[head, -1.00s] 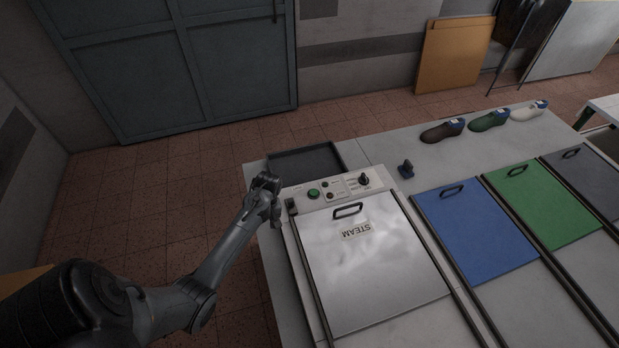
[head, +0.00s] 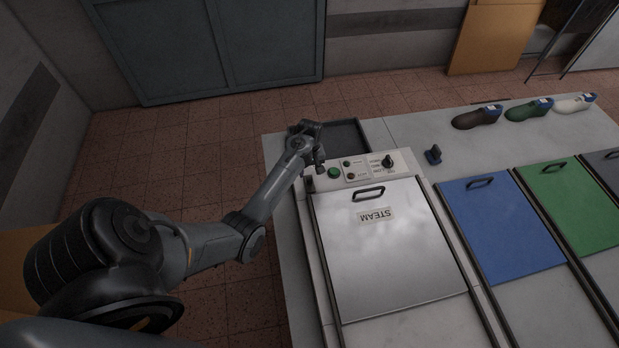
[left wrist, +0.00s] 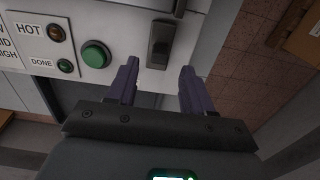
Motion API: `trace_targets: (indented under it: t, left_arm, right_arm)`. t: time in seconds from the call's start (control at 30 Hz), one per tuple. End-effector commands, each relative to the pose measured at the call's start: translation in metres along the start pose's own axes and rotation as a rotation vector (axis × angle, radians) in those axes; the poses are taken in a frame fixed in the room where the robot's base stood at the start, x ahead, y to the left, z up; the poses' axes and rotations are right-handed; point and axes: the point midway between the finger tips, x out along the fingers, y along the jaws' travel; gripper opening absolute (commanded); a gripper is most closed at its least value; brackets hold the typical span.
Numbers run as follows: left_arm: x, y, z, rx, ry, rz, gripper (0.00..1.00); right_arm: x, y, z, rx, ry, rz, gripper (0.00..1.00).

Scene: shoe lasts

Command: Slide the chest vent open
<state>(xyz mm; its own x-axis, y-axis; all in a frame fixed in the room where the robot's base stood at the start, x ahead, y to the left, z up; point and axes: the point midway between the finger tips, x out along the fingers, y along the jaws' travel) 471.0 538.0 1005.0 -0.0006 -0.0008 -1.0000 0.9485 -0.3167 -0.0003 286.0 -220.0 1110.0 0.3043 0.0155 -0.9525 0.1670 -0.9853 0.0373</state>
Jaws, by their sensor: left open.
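The steam chest has a shiny metal lid (head: 385,250) marked STEAM, with a light control panel (head: 362,170) behind it. The vent seems to be the dark upright slot with a slider at the panel's left end (head: 309,184); in the left wrist view this dark slot (left wrist: 161,44) is beside the green button. My left gripper (head: 319,168) is by the panel's left end. In the left wrist view its two purple fingers (left wrist: 158,72) are open and empty, spread to either side of the slot's lower end. I cannot tell whether they touch it. My right gripper is out of view.
The panel also carries a green button (head: 334,173), which lies close to one finger, and a black knob (head: 388,161). A dark tray (head: 347,136) lies behind. Blue (head: 500,225) and green (head: 568,215) lids stand to the right. Several shoes line the back.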

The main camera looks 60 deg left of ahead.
Motion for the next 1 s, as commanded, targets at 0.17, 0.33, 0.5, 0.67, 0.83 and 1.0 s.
trace_targets:
  t: [0.17,0.33,0.5,0.67,0.83,1.0]
  left_arm:
    - [0.028,0.0,0.0,0.0,-0.001,-0.001,0.51]
    - [0.045,0.0,0.0,0.0,0.0,0.0,0.51]
    - [0.053,0.0,0.0,0.0,0.001,0.0,0.51]
    - [0.054,0.0,0.0,0.0,0.001,0.001,0.51]
    - [0.054,0.0,0.0,0.0,0.001,0.001,0.45]
    - [0.054,0.0,0.0,0.0,0.001,0.0,0.19]
  right_arm:
    - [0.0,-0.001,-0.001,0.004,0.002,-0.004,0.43]
    - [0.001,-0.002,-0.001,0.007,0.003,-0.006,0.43]
    - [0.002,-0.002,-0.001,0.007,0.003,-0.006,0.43]
    - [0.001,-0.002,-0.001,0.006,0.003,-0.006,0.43]
    - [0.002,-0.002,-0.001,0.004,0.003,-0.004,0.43]
    - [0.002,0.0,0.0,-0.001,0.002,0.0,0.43]
